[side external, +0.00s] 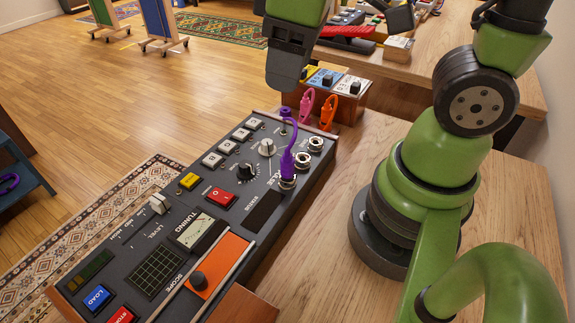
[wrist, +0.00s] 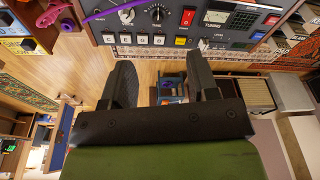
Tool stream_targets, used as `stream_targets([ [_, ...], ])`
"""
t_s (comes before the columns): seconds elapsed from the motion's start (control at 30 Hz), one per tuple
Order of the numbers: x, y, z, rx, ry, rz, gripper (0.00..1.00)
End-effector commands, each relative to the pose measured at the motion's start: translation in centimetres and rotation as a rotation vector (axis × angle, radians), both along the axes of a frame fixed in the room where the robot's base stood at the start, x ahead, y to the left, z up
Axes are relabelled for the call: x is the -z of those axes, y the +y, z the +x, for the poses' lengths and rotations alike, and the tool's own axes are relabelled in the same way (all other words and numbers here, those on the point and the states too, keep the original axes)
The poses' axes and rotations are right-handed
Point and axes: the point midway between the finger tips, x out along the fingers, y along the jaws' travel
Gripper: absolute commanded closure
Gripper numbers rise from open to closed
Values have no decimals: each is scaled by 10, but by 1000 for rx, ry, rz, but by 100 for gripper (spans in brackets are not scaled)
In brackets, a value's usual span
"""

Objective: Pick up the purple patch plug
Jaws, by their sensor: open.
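The purple patch plug (side external: 287,162) stands upright in a jack on the sloping face of the dark console (side external: 215,215). Its purple cable arches from its top to another point near the console's far edge. In the wrist view a purple strip (wrist: 108,12), apparently this cable, shows at the top left; the plug body is not clear there. My gripper (side external: 284,78) is above and beyond the plug, apart from it. In the wrist view my gripper (wrist: 160,62) has its two fingers spread, with nothing between them.
A pink plug (side external: 306,104) and an orange plug (side external: 328,112) stand close behind the purple plug. Small pedal boxes (side external: 352,85) are beyond them. Knobs, buttons and empty jacks (side external: 316,145) rise from the console.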

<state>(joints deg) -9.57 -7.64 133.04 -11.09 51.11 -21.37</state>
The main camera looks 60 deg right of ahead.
Motion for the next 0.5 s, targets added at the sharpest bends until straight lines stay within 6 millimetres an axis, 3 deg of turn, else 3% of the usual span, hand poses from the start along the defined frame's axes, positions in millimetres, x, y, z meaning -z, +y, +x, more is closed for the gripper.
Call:
stream_targets([
  [0.03, 15, 4, 6, -92, 65, -41, 46],
  [0.2, 53, 11, 16, -354, 212, -137, 46],
  [0.5, 87, 13, 18, -510, 299, -183, 46],
])
